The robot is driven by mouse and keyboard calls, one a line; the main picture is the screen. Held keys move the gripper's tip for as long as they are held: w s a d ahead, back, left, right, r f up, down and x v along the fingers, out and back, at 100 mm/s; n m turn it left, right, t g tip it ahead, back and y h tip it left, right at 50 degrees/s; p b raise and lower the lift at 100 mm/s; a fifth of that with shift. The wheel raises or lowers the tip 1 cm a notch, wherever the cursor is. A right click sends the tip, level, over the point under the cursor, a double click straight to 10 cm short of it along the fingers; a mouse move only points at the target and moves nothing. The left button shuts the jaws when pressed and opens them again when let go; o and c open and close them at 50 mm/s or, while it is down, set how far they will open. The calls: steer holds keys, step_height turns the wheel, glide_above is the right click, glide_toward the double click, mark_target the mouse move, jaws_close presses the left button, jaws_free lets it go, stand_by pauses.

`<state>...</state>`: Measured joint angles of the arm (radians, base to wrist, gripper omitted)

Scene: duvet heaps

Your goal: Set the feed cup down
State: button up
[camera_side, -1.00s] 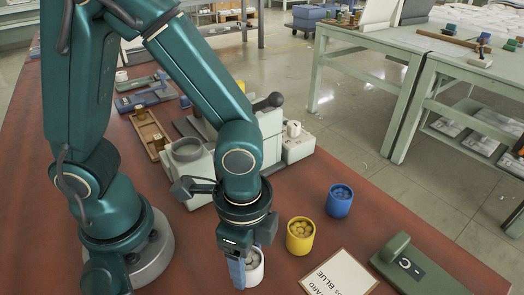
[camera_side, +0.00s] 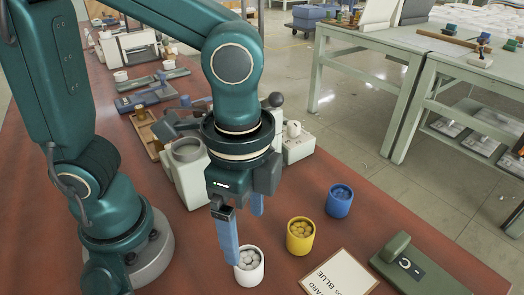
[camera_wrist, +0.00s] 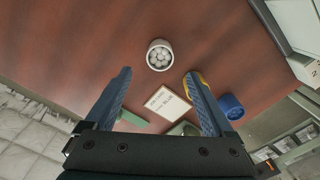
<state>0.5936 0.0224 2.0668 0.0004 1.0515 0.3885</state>
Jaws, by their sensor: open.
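The white cup (camera_side: 249,267) stands upright on the red-brown table, filled with several pale round pieces. It also shows in the wrist view (camera_wrist: 159,56), beyond the fingertips. My gripper (camera_side: 245,238) is open and empty, above and slightly behind the white cup, its blue fingers spread apart. In the side view the near finger's tip overlaps the cup's rim; I cannot tell if they touch. A yellow cup (camera_side: 300,236) with yellow pieces and a blue cup (camera_side: 340,202) with blue pieces stand in a row with it. The task does not show which is the feed cup.
A printed card (camera_side: 339,277) lies to the right of the white cup. A green block-like device (camera_side: 414,265) sits at the table's right edge. A pale machine (camera_side: 188,172) stands behind my gripper. Bare table (camera_side: 385,215) lies beyond the blue cup.

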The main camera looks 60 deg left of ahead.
steer(key=a+r+n+t, duration=0.4)
steer(key=a+n+t, duration=0.1)
steer(key=a+n, duration=0.6)
steer(key=shift+w+r+t, duration=0.25)
steer(key=shift+w+t, duration=0.05)
steer(key=shift+w, duration=0.1)
